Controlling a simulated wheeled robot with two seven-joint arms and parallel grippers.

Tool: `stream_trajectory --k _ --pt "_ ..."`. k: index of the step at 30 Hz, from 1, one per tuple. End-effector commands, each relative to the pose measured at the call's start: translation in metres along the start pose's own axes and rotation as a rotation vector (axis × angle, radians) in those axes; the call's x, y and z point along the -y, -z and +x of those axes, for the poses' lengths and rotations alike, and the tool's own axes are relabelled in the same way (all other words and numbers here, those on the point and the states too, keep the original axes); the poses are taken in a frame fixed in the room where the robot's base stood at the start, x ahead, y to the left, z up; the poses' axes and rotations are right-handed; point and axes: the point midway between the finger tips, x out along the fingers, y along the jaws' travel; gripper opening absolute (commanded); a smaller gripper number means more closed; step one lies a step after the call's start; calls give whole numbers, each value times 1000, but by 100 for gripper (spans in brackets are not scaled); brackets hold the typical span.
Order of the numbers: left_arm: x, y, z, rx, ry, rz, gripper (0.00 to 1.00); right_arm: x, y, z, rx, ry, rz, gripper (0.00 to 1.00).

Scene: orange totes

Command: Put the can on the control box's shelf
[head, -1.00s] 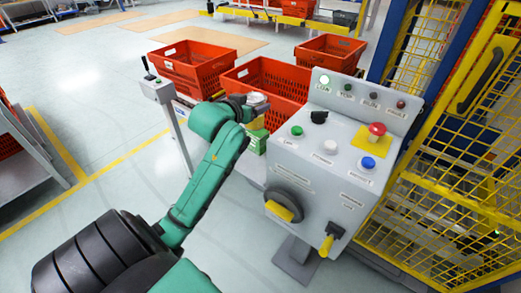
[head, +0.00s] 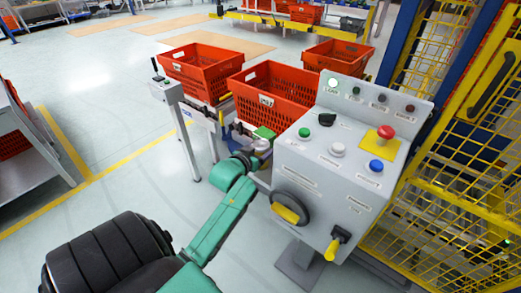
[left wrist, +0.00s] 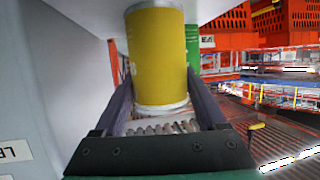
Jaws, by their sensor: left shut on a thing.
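The can (left wrist: 157,55) is yellow with silver rims and stands upright between my left gripper's dark fingers (left wrist: 160,110) in the left wrist view. In the head view my left gripper (head: 250,158) is at the left side of the grey control box (head: 330,170). Only a small pale part of the can (head: 262,145) shows there. The gripper is shut on the can. I cannot clearly make out the shelf in the head view; the arm and box cover much of that area. My right gripper is not in view.
A green item (head: 264,132) is just behind the can. Red-orange totes (head: 275,92) stand behind it. A small grey post (head: 180,120) is to the left. Yellow mesh fencing (head: 445,190) closes off the right.

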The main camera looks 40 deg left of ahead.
Motion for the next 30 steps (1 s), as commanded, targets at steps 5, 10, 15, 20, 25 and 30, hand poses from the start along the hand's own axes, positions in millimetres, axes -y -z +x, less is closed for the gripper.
stream_trajectory --k 5,10,15,20,25,30 --pt "0 -1 0 0 0 0 89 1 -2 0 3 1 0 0" --pt "0 -1 0 0 0 0 100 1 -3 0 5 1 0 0" --pt "0 0 -2 0 0 0 100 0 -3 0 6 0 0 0" --pt "0 0 -25 0 0 -1 100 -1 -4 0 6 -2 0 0" --pt "0 -1 -68 2 0 -1 100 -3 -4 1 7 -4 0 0" --pt "0 -1 -106 2 1 -2 100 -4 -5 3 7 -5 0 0"
